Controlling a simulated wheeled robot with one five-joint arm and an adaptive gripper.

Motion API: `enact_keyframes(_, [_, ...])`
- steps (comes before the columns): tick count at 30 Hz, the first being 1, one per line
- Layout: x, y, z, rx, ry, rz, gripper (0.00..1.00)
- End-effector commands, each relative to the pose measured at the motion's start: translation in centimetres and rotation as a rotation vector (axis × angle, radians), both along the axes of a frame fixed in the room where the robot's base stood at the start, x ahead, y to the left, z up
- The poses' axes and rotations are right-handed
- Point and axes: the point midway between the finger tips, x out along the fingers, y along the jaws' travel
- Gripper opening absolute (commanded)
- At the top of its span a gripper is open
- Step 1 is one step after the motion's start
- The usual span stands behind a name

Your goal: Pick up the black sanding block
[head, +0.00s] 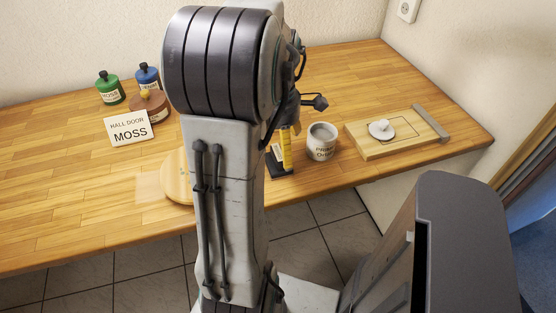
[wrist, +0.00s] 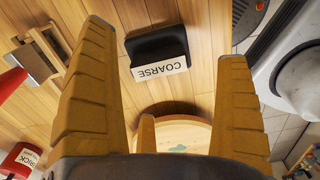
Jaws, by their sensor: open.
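The black sanding block (wrist: 155,42) lies on the wooden bench top in the wrist view, with a pale label reading COARSE on its near side. In the head view a dark part of it (head: 278,168) shows near the bench's front edge, partly hidden by my arm and gripper. My gripper (wrist: 166,50) is open and empty. Its yellow fingers stand to either side of the block in the wrist picture, apart from it. In the head view a yellow finger shows just by the block. I cannot tell the exact height of the fingertips over it.
A grey can (head: 321,143) stands right of the block. A round wooden board (head: 177,182) lies to the left. A wooden board with a white knob (head: 366,147) lies farther right. A sign reading HALL DOOR MOSS (head: 129,128) and green (head: 110,91) and blue (head: 146,74) bottles stand back left.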

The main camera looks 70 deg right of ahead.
Motion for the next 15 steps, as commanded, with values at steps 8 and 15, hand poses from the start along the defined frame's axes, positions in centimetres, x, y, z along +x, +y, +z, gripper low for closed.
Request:
enact_keyframes(8, [0.1, 0.0, -3.3, 0.004, 0.0, 0.0, 0.93])
enact_keyframes(15, [0.1, 0.0, -4.0, 0.0, 0.0, 0.0, 0.93])
